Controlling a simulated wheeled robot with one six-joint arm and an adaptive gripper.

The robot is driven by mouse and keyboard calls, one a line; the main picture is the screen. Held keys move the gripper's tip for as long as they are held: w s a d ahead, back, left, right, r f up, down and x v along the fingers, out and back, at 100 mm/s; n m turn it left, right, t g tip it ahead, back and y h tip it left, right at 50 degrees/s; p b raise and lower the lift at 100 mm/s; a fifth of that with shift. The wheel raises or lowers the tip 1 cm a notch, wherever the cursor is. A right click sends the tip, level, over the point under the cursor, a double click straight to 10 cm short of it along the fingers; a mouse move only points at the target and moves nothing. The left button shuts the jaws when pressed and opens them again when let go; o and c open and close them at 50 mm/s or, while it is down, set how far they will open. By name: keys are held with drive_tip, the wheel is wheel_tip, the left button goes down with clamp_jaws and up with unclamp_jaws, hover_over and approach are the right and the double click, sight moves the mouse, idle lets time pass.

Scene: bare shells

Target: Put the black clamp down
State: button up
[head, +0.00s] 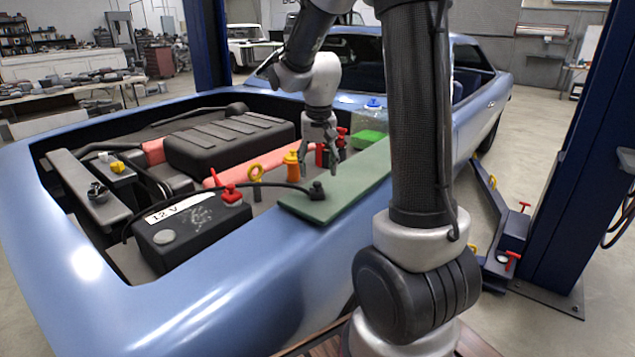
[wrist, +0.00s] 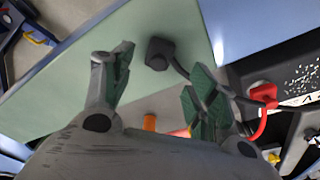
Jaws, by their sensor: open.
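The black clamp (head: 317,190) rests on the green mat (head: 352,188) on the car's fender, with its black cable running left over the engine bay. In the wrist view the black clamp (wrist: 158,54) sits on the green mat (wrist: 60,92), ahead of and between the fingertips. My gripper (head: 326,150) is above the mat, apart from the clamp. In the wrist view its fingers (wrist: 160,75) are spread, with nothing held between them.
A black 12 V battery (head: 190,235) with a red clamp (head: 230,194) stands in the open engine bay. A blue lift post (head: 575,170) stands right.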

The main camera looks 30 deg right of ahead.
wheel_tip(320, 180, up, 5)
drive_tip(key=s+a+r+n+t, duration=0.1)
drive_tip(key=s+a+r+n, duration=0.1)
drive_tip(key=s, duration=0.9)
drive_tip(key=s+a+r+n+t, duration=0.2)
drive_tip(key=s+r+n, duration=0.1)
drive_tip(key=s, duration=0.8)
drive_tip(key=shift+s+a+y, duration=0.3)
drive_tip(key=shift+s+a, duration=0.05)
